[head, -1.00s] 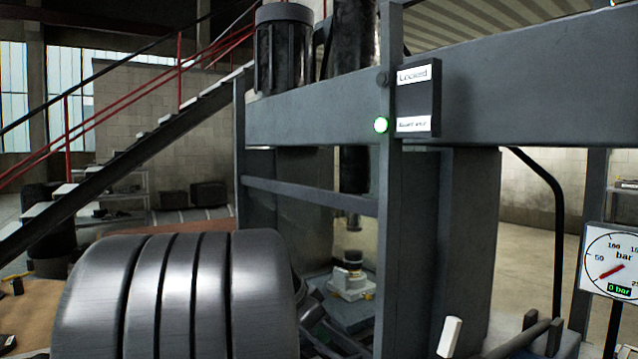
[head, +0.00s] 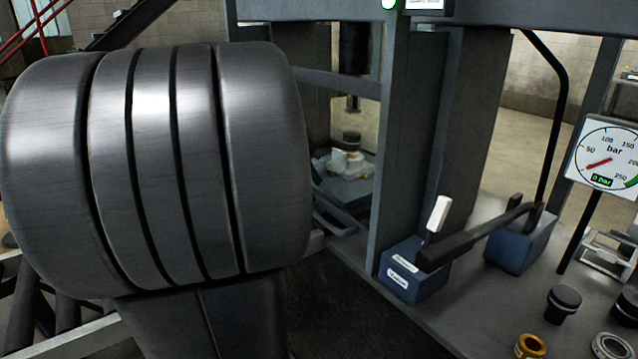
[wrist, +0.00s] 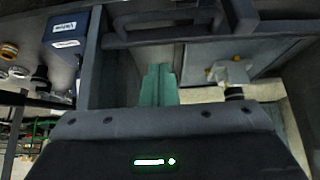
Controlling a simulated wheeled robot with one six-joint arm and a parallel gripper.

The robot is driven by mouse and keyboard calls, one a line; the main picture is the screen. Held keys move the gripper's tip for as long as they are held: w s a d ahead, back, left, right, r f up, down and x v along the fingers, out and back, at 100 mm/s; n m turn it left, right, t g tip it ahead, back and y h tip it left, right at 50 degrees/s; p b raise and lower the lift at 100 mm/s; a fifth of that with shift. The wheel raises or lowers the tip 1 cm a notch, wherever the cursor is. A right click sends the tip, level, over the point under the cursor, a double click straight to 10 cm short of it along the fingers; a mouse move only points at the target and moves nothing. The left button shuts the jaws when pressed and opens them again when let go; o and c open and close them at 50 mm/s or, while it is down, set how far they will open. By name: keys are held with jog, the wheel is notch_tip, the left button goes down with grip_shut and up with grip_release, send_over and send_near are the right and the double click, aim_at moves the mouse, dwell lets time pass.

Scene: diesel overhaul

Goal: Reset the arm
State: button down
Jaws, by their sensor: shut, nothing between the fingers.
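In the wrist view my gripper (wrist: 160,70) shows as two teal fingers, side by side and shut, with nothing between them. Its dark body with a small green light fills the bottom of that view. The wrist picture looks upside down, with the press bench at the top. In the head view a large grey ribbed arm link (head: 200,170) of mine fills the left half. My fingers are not visible in the head view.
A press frame (head: 405,130) stands right of my arm. A pale part (head: 348,163) sits inside it. A blue pump (head: 405,275) with a lever, a pressure gauge (head: 605,155) reading 0 bar, a black plug (head: 563,303) and rings (head: 530,346) stand at right.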

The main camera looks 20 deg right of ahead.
jog(key=v, duration=0.4)
jog(key=shift+r, duration=0.1)
jog(key=shift+w, duration=0.1)
jog(key=b, duration=0.1)
send_over(321, 221)
notch_tip(321, 221, down, 8)
notch_tip(321, 221, down, 3)
jog(key=shift+f+b, duration=0.15)
jog(key=shift+b, duration=1.05)
jog(key=shift+f, duration=0.45)
jog(key=shift+a, duration=0.1)
